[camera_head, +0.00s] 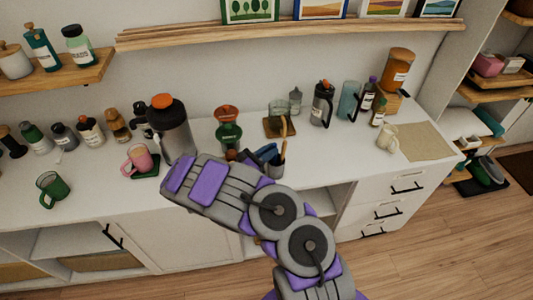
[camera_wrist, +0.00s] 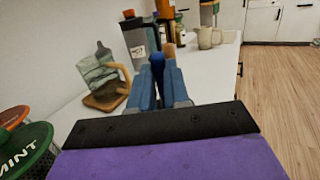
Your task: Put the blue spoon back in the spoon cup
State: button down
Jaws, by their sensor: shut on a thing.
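My gripper (camera_wrist: 159,78) is shut on the blue spoon (camera_wrist: 157,63), whose dark blue end shows between the fingers in the wrist view. In the head view my arm covers most of the gripper, and blue parts (camera_head: 268,153) show just past it. A wooden tip (camera_wrist: 170,50) shows behind the fingers in the wrist view. How far the spoon is inside the cup is hidden.
A green and red grinder-like item (camera_head: 228,125), a large grey jug (camera_head: 172,128) and a pink mug (camera_head: 138,160) stand left of the cup. A glass pitcher (camera_wrist: 97,72) on a wooden board (camera_wrist: 106,98) is close by. Bare counter (camera_head: 335,150) lies to the right.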

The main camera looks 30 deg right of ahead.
jog(key=shift+d, duration=0.55)
jog(key=c, duration=1.4)
grip_release()
jog(key=shift+a, duration=0.15)
jog(key=o, duration=0.3)
jog(key=shift+a+r, duration=0.15)
jog(key=shift+a, duration=0.95)
jog(key=p+v, duration=0.2)
jog(key=v, duration=0.9)
jog(key=s+d+r+m+g+y, duration=0.1)
jog(key=s+d+r+m+g, duration=0.3)
jog(key=r, duration=0.2)
jog(key=s+d+r+m+g, duration=0.3)
jog(key=d+r+m, duration=0.15)
jog(key=r, duration=0.25)
jog(key=s+d+r+m+g+y, duration=0.35)
jog(key=s+r+m+y, duration=0.25)
jog(key=s, duration=0.6)
jog(key=s+a+r+m+t+y, duration=0.1)
jog(key=s+a+m+t+y, duration=0.3)
jog(key=s+a+y, duration=0.7)
jog(key=s+a+m, duration=0.2)
jog(key=s+a, duration=0.3)
jog(key=s, duration=0.2)
jog(key=shift+s+a+t+y, duration=0.25)
jog(key=shift+s+t+y, duration=0.05)
jog(key=shift+t+y, duration=0.1)
